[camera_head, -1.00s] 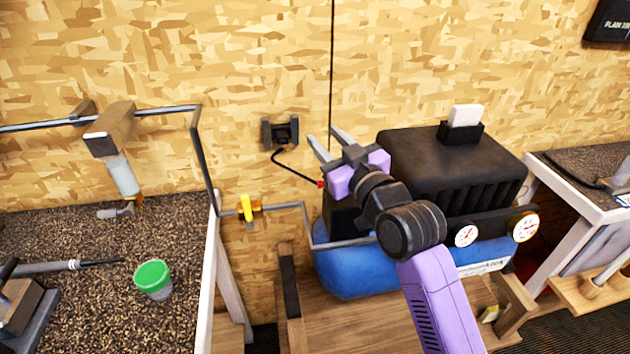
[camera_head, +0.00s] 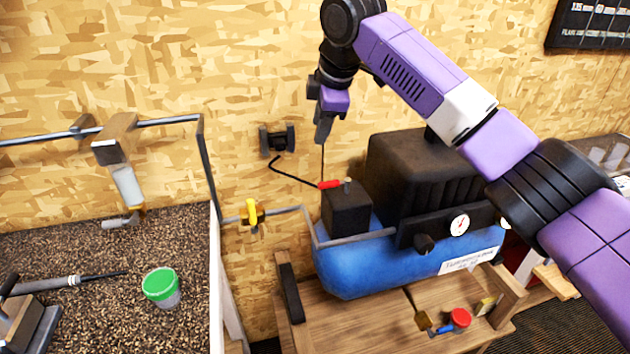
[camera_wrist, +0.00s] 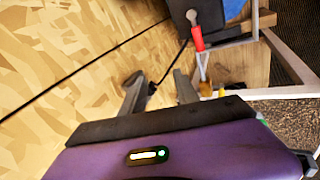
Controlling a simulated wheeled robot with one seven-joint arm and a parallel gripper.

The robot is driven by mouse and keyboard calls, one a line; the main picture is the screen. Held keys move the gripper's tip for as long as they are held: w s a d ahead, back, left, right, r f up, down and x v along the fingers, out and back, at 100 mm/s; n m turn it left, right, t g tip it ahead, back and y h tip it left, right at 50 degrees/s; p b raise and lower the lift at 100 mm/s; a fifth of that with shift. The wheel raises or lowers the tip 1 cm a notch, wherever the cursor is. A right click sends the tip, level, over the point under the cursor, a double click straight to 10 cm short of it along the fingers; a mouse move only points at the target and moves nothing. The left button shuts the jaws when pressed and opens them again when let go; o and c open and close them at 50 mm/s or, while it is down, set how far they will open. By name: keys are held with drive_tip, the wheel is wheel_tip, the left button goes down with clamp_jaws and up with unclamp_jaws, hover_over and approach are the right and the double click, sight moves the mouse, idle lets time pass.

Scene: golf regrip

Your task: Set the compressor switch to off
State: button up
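The blue compressor (camera_head: 350,270) stands on a wooden stand, with a black switch box (camera_head: 346,212) at its left end. A red-handled lever (camera_head: 329,184) with a silver knob (camera_head: 347,182) sits on top of the box, its red end pointing left. In the wrist view the red handle (camera_wrist: 197,38) and part of the box (camera_wrist: 178,10) show at the upper right. My gripper (camera_head: 323,138) points down above the box, apart from the lever. In the wrist view its fingers (camera_wrist: 157,78) are spread with nothing between them.
A black cord runs from the wall outlet (camera_head: 277,139) towards the box. A pipe with a yellow-handled valve (camera_head: 252,212) extends left from the compressor. The black motor cover (camera_head: 405,165) is right of my gripper, and the plywood wall is close behind.

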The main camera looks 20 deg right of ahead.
sight(330, 182)
drive_tip(key=s+d+f+n+g, duration=0.2)
drive_tip(key=s+f+g, duration=0.1)
drive_tip(key=s+f, duration=0.15)
drive_tip(key=shift+h, duration=0.4)
drive_tip(key=shift+s+a+p+x, duration=0.15)
drive_tip(key=shift+p+x, duration=0.05)
drive_tip(key=shift+x, duration=1.45)
drive_tip(key=shift+s+a+p+x, duration=0.15)
drive_tip(key=shift+x, duration=1.45)
clamp_jaws()
